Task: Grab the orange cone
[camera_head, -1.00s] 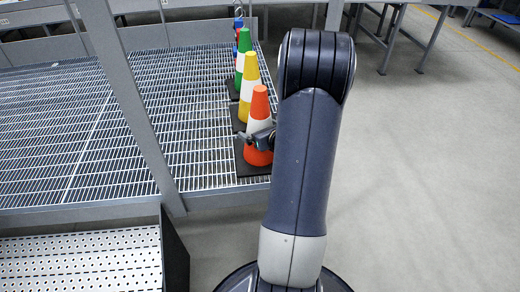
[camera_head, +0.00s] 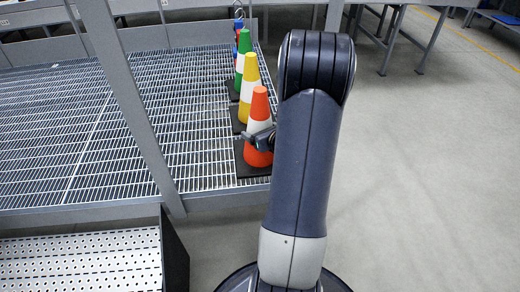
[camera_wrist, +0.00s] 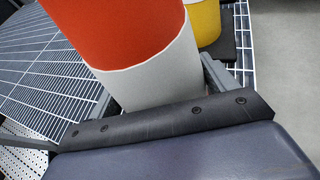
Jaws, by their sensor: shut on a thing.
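The orange cone (camera_head: 259,104) has a white band round its middle and stands upright on a black base at the near right end of the grating. It is nearest in a row of cones. My gripper (camera_head: 259,139) is shut on the cone at about its white band, and my arm hides part of its right side. In the wrist view the orange and white cone (camera_wrist: 125,38) fills the upper middle, with my gripper's fingers (camera_wrist: 158,88) on either side of it. The cone's base is hidden there.
A yellow cone (camera_head: 249,87) stands close behind it, then a green cone (camera_head: 244,50) and a blue and red thing. A slanted grey post (camera_head: 130,100) rises left of the cones. The grating (camera_head: 90,120) to the left is clear, as is the floor (camera_head: 430,180) to the right.

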